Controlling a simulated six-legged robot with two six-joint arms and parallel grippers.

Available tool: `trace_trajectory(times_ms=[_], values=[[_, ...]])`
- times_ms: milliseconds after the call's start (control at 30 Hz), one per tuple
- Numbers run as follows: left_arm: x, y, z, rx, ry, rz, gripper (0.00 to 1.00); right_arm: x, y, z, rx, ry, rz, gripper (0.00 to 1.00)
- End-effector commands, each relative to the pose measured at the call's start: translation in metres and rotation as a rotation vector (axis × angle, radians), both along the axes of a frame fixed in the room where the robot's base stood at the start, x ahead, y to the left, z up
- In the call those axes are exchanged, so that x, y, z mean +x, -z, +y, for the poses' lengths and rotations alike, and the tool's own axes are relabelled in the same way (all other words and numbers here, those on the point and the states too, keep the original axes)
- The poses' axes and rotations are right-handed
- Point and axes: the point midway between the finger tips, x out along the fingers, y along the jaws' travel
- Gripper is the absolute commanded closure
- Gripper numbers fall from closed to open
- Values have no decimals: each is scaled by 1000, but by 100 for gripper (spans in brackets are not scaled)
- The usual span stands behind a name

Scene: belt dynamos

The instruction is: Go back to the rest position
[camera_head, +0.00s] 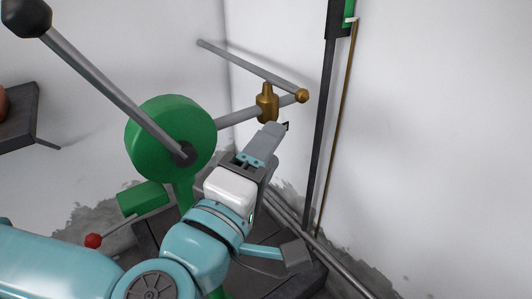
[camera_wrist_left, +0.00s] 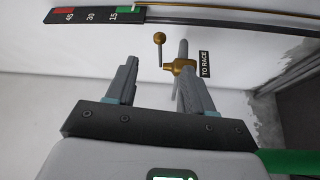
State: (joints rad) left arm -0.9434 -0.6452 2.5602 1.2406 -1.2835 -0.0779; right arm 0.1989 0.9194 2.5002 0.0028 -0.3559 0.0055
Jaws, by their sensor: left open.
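My left arm comes in from the lower left in the head view, and my left gripper (camera_head: 268,139) reaches up beside the green wheel, just below a brass fitting (camera_head: 266,103) on a grey shaft. In the left wrist view the gripper's two fingers (camera_wrist_left: 160,78) stand apart with nothing held between them. The brass fitting (camera_wrist_left: 180,67) shows beyond the fingers there, with a dark "TO RACE" tag (camera_wrist_left: 204,64) next to it. Whether a finger touches the fitting or the shaft cannot be told. My right gripper is not in view.
A green wheel (camera_head: 168,139) carries a long crank lever with a black ball knob (camera_head: 26,17). A red-knobbed lever (camera_head: 94,241) is near my arm. A dark upright post (camera_head: 322,130) and thin rod stand at right. A dark shelf (camera_head: 20,118) is at left.

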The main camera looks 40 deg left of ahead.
Motion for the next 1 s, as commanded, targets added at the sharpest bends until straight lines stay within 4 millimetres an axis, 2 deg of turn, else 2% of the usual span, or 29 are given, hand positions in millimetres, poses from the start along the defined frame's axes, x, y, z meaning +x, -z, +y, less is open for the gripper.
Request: trace_trajectory(times_ms=[367, 467, 567, 667, 700, 767, 800, 867, 900, 967, 1000], values=[[4, 1, -4, 24, 2, 5, 47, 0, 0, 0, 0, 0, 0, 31], [24, 7, -22, 127, 16, 35, 47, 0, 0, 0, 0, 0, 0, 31], [63, 34, -52, 309, 65, 113, 47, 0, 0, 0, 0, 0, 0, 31], [108, 89, -80, 499, 158, 247, 47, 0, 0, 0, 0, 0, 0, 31], [123, 118, -89, 564, 206, 313, 47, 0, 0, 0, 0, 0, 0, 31], [140, 165, -98, 645, 285, 417, 47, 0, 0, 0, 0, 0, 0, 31], [148, 198, -102, 688, 340, 487, 47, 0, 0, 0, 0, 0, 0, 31], [154, 248, -105, 736, 425, 594, 47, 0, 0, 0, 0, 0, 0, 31], [154, 282, -106, 760, 488, 666, 47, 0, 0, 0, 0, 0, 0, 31], [148, 332, -105, 779, 581, 775, 47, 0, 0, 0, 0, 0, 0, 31], [140, 364, -104, 785, 648, 845, 47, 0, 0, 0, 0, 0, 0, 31]])
